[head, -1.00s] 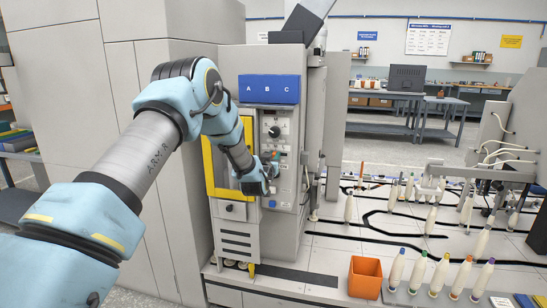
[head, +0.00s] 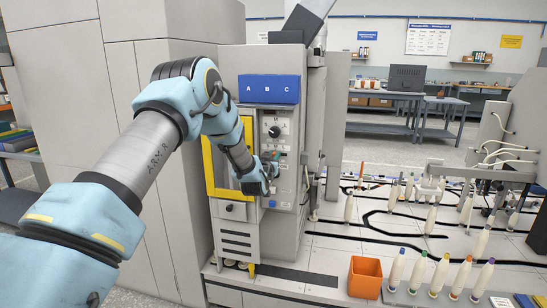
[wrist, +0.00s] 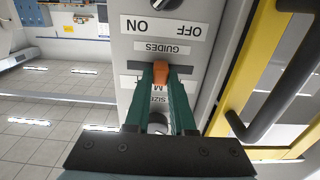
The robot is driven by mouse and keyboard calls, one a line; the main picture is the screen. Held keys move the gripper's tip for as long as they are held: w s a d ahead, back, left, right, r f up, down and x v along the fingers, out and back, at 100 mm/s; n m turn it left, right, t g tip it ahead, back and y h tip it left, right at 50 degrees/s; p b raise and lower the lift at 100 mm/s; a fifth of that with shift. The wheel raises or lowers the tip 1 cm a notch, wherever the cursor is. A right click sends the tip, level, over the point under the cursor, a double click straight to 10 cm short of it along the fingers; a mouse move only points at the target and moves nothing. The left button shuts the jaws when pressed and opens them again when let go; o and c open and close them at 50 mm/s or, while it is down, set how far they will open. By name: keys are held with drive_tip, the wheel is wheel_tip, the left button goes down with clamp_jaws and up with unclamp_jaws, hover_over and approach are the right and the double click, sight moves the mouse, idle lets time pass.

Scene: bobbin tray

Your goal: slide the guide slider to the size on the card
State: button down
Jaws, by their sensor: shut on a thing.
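My gripper's green fingers (wrist: 161,85) are shut on the knob in the wrist view. The size marks beside the slot are mostly covered by the fingers; an M shows between them. In the head view my gripper (head: 272,168) is against the panel, right of the yellow-framed door (head: 209,165). I cannot make out a size card in either view.
A rotary dial (head: 274,131) is above my gripper, and a blue A B C box (head: 268,89) is higher up. The door's dark handle (wrist: 280,95) is close beside my fingers. An orange bin (head: 365,270) and several bobbins stand at lower right.

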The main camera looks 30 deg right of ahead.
sight(266, 151)
drive_tip(key=shift+w+a+b, duration=1.15)
drive_tip(key=shift+w+a, duration=0.05)
drive_tip(key=shift+a, duration=0.05)
drive_tip(key=c, duration=0.8)
unclamp_jaws()
drive_tip(key=shift+o, duration=0.2)
drive_tip(key=shift+a, duration=0.1)
drive_tip(key=b+v, duration=0.3)
drive_tip(key=v, duration=0.7)
drive_tip(key=shift+s+a, duration=0.2)
drive_tip(key=shift+s, duration=0.15)
